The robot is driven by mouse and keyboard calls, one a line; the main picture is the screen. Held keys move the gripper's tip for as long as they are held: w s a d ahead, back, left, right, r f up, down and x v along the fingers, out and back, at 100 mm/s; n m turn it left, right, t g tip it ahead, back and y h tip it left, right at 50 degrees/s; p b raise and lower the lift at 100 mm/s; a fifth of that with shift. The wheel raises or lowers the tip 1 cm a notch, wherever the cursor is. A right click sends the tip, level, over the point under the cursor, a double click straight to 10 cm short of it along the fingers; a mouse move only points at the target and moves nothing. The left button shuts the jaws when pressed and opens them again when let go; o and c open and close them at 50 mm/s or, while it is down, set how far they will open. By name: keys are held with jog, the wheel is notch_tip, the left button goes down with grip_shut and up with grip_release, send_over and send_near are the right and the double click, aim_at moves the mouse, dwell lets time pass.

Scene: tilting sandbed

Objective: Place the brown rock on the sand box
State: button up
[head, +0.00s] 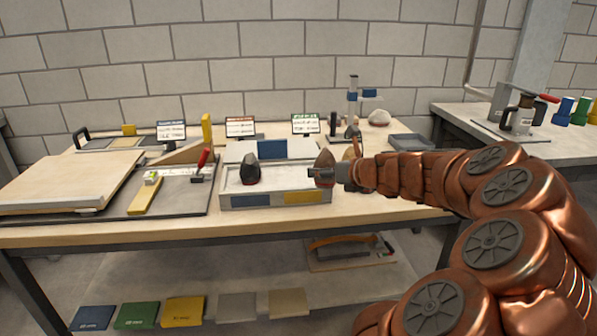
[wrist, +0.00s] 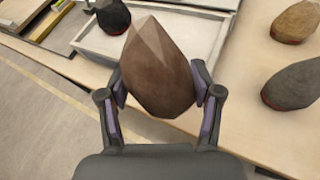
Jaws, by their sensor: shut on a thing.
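The brown rock (wrist: 158,75) is held between the two fingers of my gripper (wrist: 160,100), pointed end up in the wrist view. In the head view the brown rock (head: 324,163) shows at the right end of the sand box, with my gripper (head: 326,176) reaching it from the right. The sand box (head: 237,200) is a shallow pale tray with a blue and a yellow panel on its front. It also shows in the wrist view (wrist: 97,43), beyond the held rock. I cannot tell whether the rock touches the box. A black rock (head: 250,170) stands in the box at its left.
Two more rocks, a tan one (wrist: 297,20) and a dark grey one (wrist: 292,86), stand on the table right of the box. A board with a red-handled tool (head: 201,165) lies left. A grey tray (head: 412,143) sits at the back right.

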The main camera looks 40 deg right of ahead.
aim_at(321, 163)
jog(key=w+d, duration=0.1)
jog(key=w, duration=0.3)
jog(key=w+d+f, duration=0.1)
jog(key=w, duration=0.3)
jog(key=w+d+b, duration=0.1)
jog(key=w, duration=0.3)
jog(key=shift+w+d+f, duration=0.25)
jog(key=shift+d, duration=0.1)
jog(key=shift+w+d, duration=0.25)
jog(key=shift+w, duration=0.55)
jog(key=shift+f+b, duration=0.8)
jog(key=shift+f, duration=0.9)
jog(key=shift+f, duration=0.1)
jog(key=o, duration=1.5)
jog(key=shift+s+r, duration=0.25)
jog(key=shift+s, duration=0.1)
jog(key=p+v, duration=0.1)
jog(key=v, duration=0.9)
jog(key=shift+r+p, duration=0.1)
jog(key=shift+p, duration=0.25)
jog(key=shift+s+a+r, duration=0.1)
jog(key=shift+s+a, duration=0.05)
jog(key=shift+s, duration=0.45)
